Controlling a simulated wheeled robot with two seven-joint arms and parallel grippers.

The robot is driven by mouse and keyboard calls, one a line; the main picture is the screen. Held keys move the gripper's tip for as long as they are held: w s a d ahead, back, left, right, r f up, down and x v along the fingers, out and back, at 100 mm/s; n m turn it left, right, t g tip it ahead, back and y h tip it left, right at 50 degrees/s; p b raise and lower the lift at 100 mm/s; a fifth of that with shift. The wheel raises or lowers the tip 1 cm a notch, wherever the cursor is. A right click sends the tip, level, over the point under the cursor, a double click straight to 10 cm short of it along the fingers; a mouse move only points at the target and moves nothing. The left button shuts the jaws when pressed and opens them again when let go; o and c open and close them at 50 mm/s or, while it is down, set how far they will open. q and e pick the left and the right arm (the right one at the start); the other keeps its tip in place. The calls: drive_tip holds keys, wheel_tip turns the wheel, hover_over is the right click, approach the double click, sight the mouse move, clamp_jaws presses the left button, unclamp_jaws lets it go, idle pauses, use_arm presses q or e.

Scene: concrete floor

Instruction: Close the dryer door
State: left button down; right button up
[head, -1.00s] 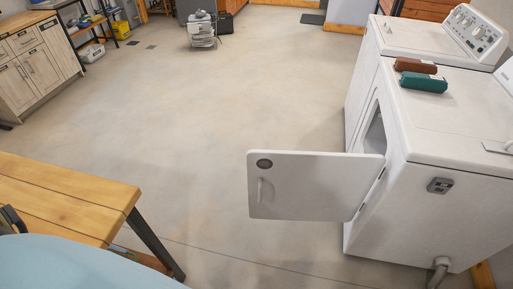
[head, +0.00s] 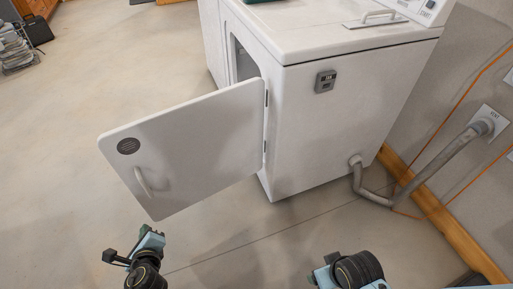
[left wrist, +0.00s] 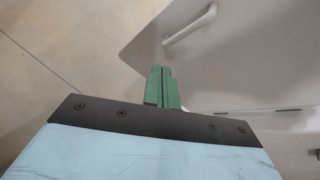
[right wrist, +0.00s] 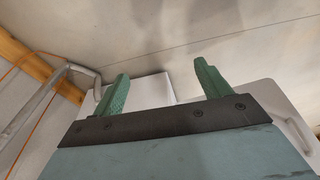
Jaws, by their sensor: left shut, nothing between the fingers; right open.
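The white dryer (head: 320,130) stands upper middle in the head view. Its door (head: 205,135) is wide open, swung out to the left on a hinge at the dryer's front edge. The door's outer face shows a round dark vent and a curved handle (head: 143,182). My left gripper (head: 146,234) is just below the door's lower edge in the picture. In the left wrist view its green fingers (left wrist: 161,84) are together and empty, and the handle (left wrist: 190,24) is beyond them. My right gripper's fingers (right wrist: 162,82) are apart and empty in the right wrist view.
A grey vent pipe (head: 435,160) runs from the dryer's side to the wall, beside a wooden baseboard (head: 440,215) and an orange cable (head: 458,108). A second white machine (head: 211,40) stands beyond the dryer. The concrete floor (head: 60,170) left of the door is clear.

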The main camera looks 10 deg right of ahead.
sight(114, 157)
use_arm(q)
drive_tip(key=w+a+r+m+t+y+b, duration=0.1)
drive_tip(key=w+r+m+t+y+b, duration=0.15)
drive_tip(key=r, duration=0.25)
drive_tip(key=w+a+r+m+t+y+b, duration=0.1)
drive_tip(key=w+r+m+t+b, duration=0.1)
drive_tip(key=r+m+b, duration=0.3)
drive_tip(key=shift+n, duration=0.65)
drive_tip(key=x, duration=0.4)
drive_tip(key=b+x, duration=0.1)
drive_tip(key=x, duration=0.7)
drive_tip(key=shift+w+d+r, duration=0.1)
drive_tip(key=shift+w+r, duration=0.25)
drive_tip(key=shift+w, duration=0.5)
use_arm(e)
drive_tip(key=w+a+r+t+y, duration=0.2)
drive_tip(key=w+a+r+t, duration=0.2)
drive_tip(key=w+r+t, duration=0.3)
drive_tip(key=shift+w+r+t, duration=0.3)
drive_tip(key=shift+w+r, duration=0.65)
drive_tip(key=shift+r, duration=1.5)
